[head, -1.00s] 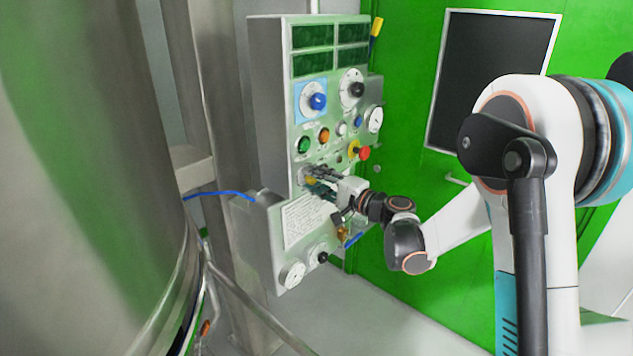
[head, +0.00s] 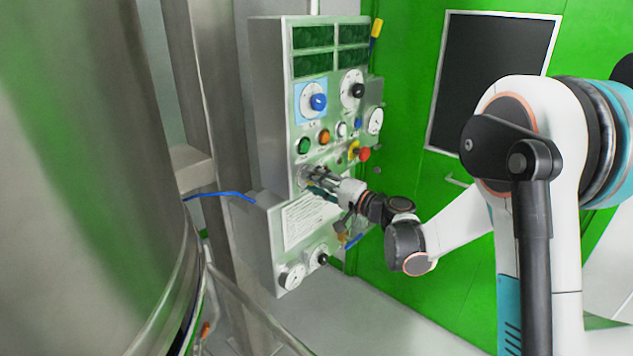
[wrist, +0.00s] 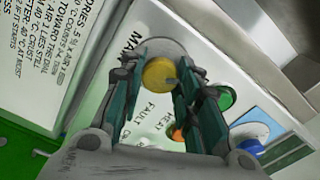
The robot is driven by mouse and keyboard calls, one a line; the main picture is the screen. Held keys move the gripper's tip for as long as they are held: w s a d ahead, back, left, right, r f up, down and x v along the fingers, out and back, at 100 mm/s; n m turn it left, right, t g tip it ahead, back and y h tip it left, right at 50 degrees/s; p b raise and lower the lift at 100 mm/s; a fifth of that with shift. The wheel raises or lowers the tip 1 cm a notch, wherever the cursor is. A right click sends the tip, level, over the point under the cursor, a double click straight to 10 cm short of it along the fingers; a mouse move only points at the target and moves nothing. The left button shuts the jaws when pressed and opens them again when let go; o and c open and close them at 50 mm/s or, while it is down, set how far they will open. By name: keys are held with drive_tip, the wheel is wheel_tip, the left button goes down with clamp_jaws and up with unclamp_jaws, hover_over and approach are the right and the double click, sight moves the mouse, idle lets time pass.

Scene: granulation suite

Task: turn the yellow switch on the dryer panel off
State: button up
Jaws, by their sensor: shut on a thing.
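The yellow switch (wrist: 159,74) is a round yellow knob on a pale round plate, seen between my fingers in the wrist view. In the head view my gripper hides it. My gripper (head: 309,177) is at the lower middle of the dryer panel (head: 268,100), shut on the yellow switch. In the wrist view the fingers of my gripper (wrist: 161,62) lie on either side of the knob. I cannot read which position the switch points to.
A green button (head: 304,145), an orange button (head: 323,137) and a blue knob (head: 318,101) sit above my gripper. A red button (head: 364,154) is to the right. A gauge (head: 292,276) is below. A large steel vessel (head: 80,180) stands left.

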drive_tip(key=o, duration=1.1)
drive_tip(key=v, duration=1.2)
